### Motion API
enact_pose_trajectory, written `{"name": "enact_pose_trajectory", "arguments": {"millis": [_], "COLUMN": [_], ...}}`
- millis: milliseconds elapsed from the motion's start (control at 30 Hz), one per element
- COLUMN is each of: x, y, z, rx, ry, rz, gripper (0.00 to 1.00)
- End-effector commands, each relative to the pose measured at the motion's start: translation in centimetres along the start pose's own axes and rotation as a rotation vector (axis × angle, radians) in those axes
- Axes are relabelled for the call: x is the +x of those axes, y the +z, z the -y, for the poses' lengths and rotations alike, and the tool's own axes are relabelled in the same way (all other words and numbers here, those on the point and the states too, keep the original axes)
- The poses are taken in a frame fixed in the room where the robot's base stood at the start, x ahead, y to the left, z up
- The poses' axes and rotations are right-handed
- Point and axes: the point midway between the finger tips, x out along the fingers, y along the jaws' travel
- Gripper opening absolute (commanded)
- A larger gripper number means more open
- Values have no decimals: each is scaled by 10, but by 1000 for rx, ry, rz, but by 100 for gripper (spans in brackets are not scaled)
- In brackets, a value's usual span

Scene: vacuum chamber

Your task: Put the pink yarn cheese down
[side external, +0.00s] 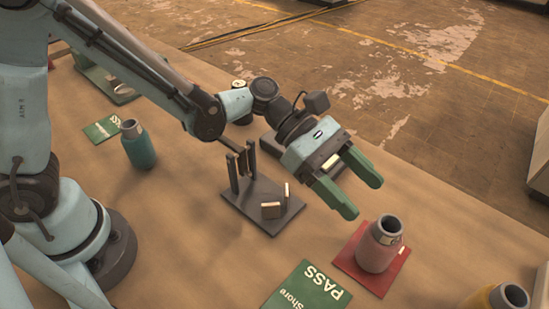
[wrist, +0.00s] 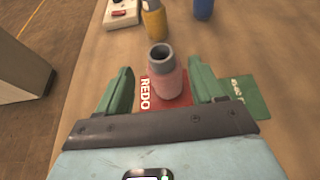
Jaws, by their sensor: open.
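The pink yarn cheese, a pink bottle-shaped cone with a grey open top (side external: 377,246), stands upright on a red mat (side external: 347,262). In the wrist view the pink yarn cheese (wrist: 167,78) stands on the red mat marked REDO (wrist: 146,94), beyond and between my fingertips. My gripper (side external: 354,194) has green fingers spread wide and empty. In the side view it is above and to the left of the pink cheese, apart from it. In the wrist view my gripper (wrist: 160,78) shows one finger on each side of the cheese.
A green PASS mat (side external: 308,288) lies beside the red mat. A yellow cheese (side external: 500,297) stands at the lower right. A teal one (side external: 138,145) stands near another green mat (side external: 102,129). A dark stand with small blocks (side external: 262,205) is below my arm. A blue one (wrist: 204,9) stands farther off.

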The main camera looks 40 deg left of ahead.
Motion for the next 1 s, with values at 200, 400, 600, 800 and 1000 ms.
{"name": "enact_pose_trajectory", "arguments": {"millis": [200,400,600,800,1000], "x": [-42,-59,-62,-62,-81], "y": [0,0,0,0,-7], "z": [-1,0,0,0,-4], "rx": [-2,-1,0,7,233], "ry": [3,1,-1,3,79], "rz": [1,0,0,-3,-126], "gripper": [68,68,68,68,68]}}
